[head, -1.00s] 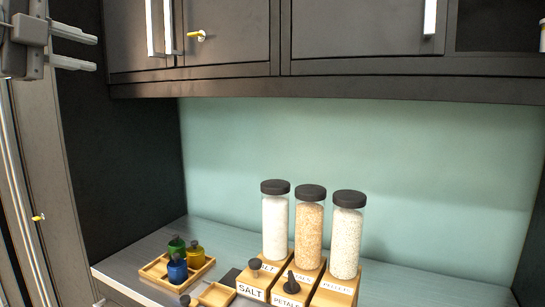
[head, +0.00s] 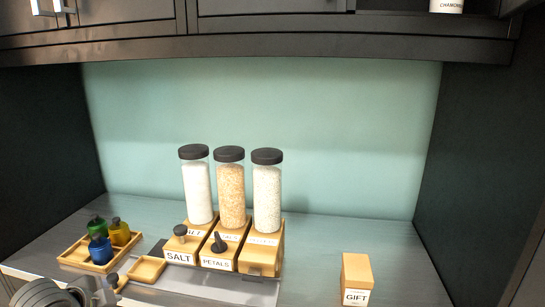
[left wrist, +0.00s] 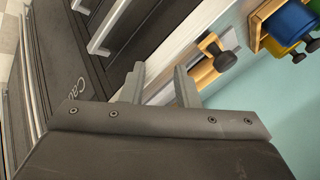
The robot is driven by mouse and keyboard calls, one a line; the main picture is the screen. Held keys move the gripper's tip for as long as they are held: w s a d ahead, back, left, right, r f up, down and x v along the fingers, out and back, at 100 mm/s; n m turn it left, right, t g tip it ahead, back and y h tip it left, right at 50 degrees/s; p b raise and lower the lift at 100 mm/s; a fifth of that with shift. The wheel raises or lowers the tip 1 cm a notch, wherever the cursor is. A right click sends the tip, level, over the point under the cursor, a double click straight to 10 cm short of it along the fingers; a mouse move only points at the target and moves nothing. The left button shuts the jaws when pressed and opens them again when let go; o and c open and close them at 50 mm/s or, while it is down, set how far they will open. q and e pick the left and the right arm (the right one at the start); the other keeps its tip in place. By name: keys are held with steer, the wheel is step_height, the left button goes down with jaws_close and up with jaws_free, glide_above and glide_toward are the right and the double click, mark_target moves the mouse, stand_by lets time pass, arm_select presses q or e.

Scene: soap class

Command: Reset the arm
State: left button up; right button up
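My left arm (head: 50,293) shows only in part at the bottom left of the head view, in front of the counter. In the left wrist view my left gripper (left wrist: 160,88) has its two fingers apart, with nothing between them. A wooden piece with a dark knob (left wrist: 217,50) is beyond the fingertips, apart from them. My right gripper is not in view.
A wooden tray (head: 75,260) holds green, yellow and blue bottles. Three tall jars (head: 231,190) stand behind labelled wooden boxes (head: 218,264). A gift box (head: 356,280) stands at right. Dark cabinets (head: 260,40) hang above. Counter between boxes and gift box is clear.

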arm_select(q)
steer(key=s+d+f+n+g+y, duration=0.1)
steer(key=s+d+f+n, duration=0.3)
steer(key=s, duration=0.5)
steer(key=s+d+f+n+g, duration=0.1)
steer(key=s+f+n+g, duration=0.1)
steer(key=s+f+n, duration=0.4)
steer(key=s+d+f+n+g+y, duration=0.1)
steer(key=s+d+f+n, duration=0.15)
steer(key=s+f, duration=0.6)
steer(key=s+a+f+g, duration=0.1)
steer(key=s+f, duration=0.1)
steer(key=f, duration=1)
steer(key=s+a+f+g, duration=0.1)
steer(key=f, duration=1.1)
steer(key=s+d+f, duration=0.1)
steer(key=s+f, duration=1.3)
steer(key=shift+s+d+f+g+h, duration=0.2)
steer(key=shift+s+d+g+h, duration=0.1)
steer(key=shift+s+d+g, duration=0.1)
steer(key=shift+w+m, duration=0.1)
steer(key=shift+m, duration=0.15)
